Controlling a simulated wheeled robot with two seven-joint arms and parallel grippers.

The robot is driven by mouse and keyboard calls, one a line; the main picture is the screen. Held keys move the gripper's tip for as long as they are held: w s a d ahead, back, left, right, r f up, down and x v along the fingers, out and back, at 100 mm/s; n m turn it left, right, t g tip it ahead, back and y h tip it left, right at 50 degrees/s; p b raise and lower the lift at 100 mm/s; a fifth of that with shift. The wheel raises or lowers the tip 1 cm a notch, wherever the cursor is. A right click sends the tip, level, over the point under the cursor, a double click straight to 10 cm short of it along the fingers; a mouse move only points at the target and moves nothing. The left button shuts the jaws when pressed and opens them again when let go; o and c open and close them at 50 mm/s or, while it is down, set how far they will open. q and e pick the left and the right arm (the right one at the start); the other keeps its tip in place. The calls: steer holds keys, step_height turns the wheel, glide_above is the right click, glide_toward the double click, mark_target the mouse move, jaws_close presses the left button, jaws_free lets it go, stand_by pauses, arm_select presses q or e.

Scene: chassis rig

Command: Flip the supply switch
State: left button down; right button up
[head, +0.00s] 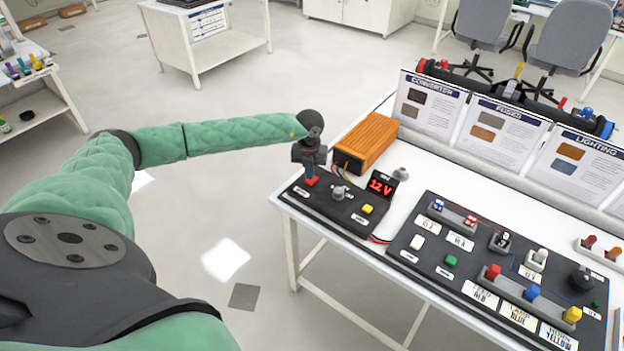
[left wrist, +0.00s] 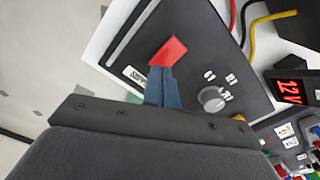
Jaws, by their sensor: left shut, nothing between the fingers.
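The red supply switch (head: 312,182) is at the left end of the dark supply panel (head: 332,215). In the left wrist view the red switch (left wrist: 168,51) is just beyond my fingertips. My left gripper (head: 309,171) points down over it, shut with nothing between the fingers. In the left wrist view the bluish fingers of the left gripper (left wrist: 162,76) meet the edge of the red piece; I cannot tell whether they press on it. The display (head: 381,187) on the panel glows red and reads 12 V. My right gripper is not in view.
An orange power unit (head: 366,142) stands just behind the panel. A grey knob (head: 338,192) and a yellow button (head: 368,208) sit to the right of the switch. A larger board (head: 478,262) with coloured parts lies further right. Upright cards (head: 497,132) line the table's back.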

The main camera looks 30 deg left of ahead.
mark_target(310, 182)
arm_select(q)
steer(key=shift+f+b, duration=0.65)
steer(key=shift+f, duration=0.35)
stand_by(0.6)
steer(key=shift+s+r, duration=0.1)
steer(key=shift+r+p, duration=0.35)
steer(key=shift+r, duration=0.3)
steer(key=shift+r+p, duration=0.85)
steer(key=shift+r, duration=1.95)
steer(key=shift+d, duration=0.1)
